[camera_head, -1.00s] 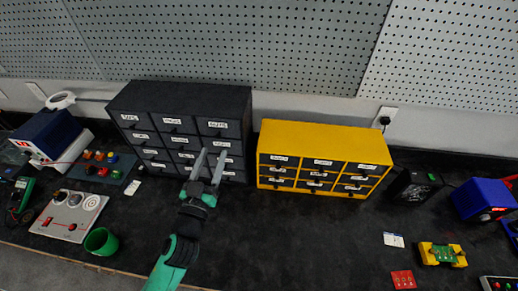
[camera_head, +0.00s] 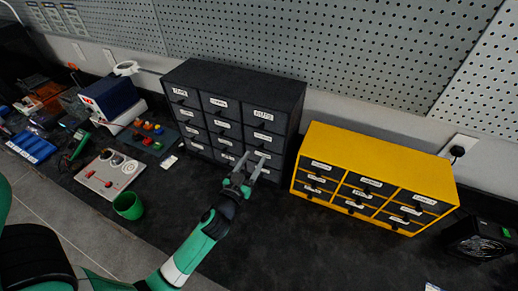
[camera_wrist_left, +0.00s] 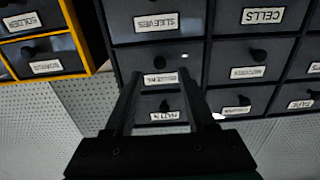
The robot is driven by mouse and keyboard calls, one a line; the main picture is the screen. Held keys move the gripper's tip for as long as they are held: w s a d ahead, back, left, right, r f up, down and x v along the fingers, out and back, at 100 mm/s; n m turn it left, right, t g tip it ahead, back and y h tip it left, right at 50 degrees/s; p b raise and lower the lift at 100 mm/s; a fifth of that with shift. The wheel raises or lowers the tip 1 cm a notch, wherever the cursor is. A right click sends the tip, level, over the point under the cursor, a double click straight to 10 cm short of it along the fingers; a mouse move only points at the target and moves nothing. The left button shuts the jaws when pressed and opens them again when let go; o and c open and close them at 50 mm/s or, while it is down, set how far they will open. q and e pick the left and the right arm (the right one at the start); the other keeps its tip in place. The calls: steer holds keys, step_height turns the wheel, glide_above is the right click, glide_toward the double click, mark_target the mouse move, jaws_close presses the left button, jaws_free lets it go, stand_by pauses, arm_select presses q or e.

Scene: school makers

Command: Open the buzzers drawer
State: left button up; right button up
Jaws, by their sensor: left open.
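The dark drawer cabinet (camera_head: 236,108) stands against the pegboard wall, with several rows of labelled drawers and black knobs. My left gripper (camera_head: 253,160) is open and empty in front of its lower right drawers. In the left wrist view, where the scene appears upside down, the open left gripper (camera_wrist_left: 161,66) has its fingers either side of a drawer's black knob (camera_wrist_left: 162,62). That drawer's label (camera_wrist_left: 160,79) is partly covered and I cannot read it surely as buzzers. A neighbouring drawer reads SLEEVES (camera_wrist_left: 156,22). The drawers in view look shut. My right gripper is not in view.
A yellow drawer cabinet (camera_head: 368,145) stands to the right of the dark one. A green cup (camera_head: 128,206) and a control board (camera_head: 108,174) lie to the left. The dark bench top (camera_head: 290,235) is clear in front of the cabinets.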

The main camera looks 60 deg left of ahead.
mark_target(260, 149)
arm_select(q)
steer(key=x, duration=0.5)
steer(key=shift+s+d, duration=0.1)
steer(key=shift+c, duration=0.2)
jaws_close()
steer(key=shift+d, duration=0.1)
stand_by(0.9)
